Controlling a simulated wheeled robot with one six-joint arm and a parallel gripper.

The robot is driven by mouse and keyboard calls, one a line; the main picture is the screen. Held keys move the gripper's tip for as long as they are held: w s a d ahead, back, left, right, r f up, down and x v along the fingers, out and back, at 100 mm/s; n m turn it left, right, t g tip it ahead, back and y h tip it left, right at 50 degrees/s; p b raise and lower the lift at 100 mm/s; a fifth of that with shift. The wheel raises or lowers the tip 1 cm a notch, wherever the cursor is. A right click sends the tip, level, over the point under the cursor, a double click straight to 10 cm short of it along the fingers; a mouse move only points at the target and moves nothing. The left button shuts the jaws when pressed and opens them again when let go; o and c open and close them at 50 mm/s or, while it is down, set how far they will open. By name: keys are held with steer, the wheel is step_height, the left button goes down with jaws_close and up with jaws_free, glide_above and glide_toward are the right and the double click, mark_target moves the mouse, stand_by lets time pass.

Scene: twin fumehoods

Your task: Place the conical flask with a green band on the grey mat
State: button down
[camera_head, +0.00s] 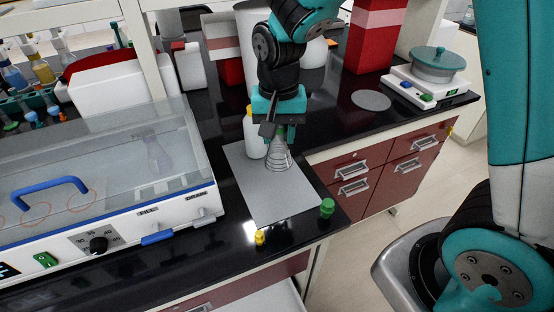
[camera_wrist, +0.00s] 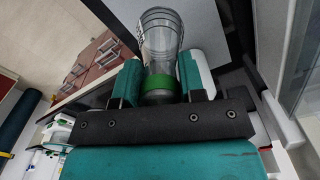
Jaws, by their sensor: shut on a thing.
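The clear conical flask (camera_head: 278,157) stands upright below my gripper (camera_head: 281,128) in the head view, over the back part of the grey mat (camera_head: 270,199). In the wrist view my gripper (camera_wrist: 159,84) is shut on the neck of the flask (camera_wrist: 160,38), at its green band (camera_wrist: 157,83). The flask's base appears at or just above the mat; I cannot tell whether it touches. The front of the mat is bare.
A white bottle (camera_head: 252,139) with a yellow cap stands close to the left of the flask. A glass-lidded bath (camera_head: 105,185) is left of the mat. A yellow knob (camera_head: 260,238) and a green knob (camera_head: 327,207) are near the front edge. A balance (camera_head: 430,80) stands back right.

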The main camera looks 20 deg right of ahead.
mark_target(278, 163)
step_height(278, 163, down, 9)
steer(key=shift+r+p, duration=0.2)
steer(key=shift+p, duration=0.1)
steer(key=shift+f, duration=0.1)
steer(key=c, duration=0.7)
jaws_free()
step_height(278, 163, up, 12)
steer(key=b, duration=0.2)
steer(key=s+a+r+n+y, duration=0.2)
steer(key=s+n, duration=0.4)
steer(key=s, duration=0.3)
steer(key=s+a+r+n+y, duration=0.2)
steer(key=s+r+n, duration=0.2)
steer(key=s, duration=0.5)
steer(key=shift+s+a+r+n, duration=0.3)
steer(key=shift+s+n, duration=0.1)
steer(key=shift+n, duration=0.5)
